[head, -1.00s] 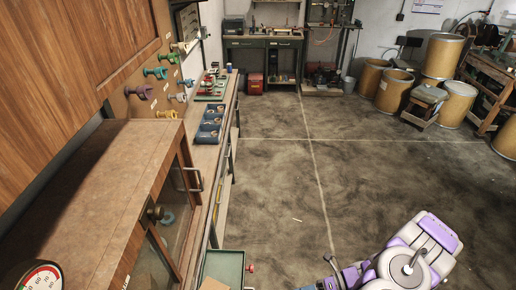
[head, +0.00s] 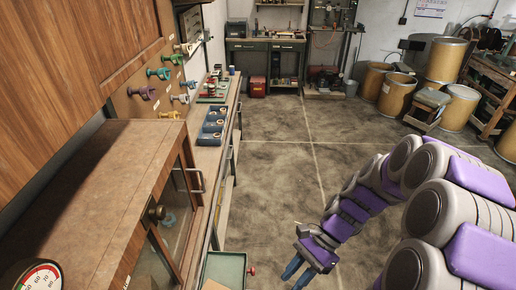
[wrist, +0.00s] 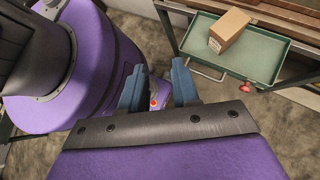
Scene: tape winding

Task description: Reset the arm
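My arm stretches in from the right of the head view, with its purple and grey links bent over the floor. My gripper (head: 297,276) points down and toward the camera, right of the green tray (head: 224,268). In the wrist view my gripper (wrist: 158,72) has its two blue fingers apart, with a clear gap between them. I see nothing held between the fingertips. Behind the gap, low down, is a small part with an orange-red spot, which I cannot identify.
The green tray holds a cardboard box (wrist: 229,30) and has a red knob (wrist: 245,87). A brown cabinet (head: 90,190) with a glass door fills the left. Colored spools (head: 148,93) hang on the wall board. Barrels (head: 396,92) stand at the back right. The middle floor is open.

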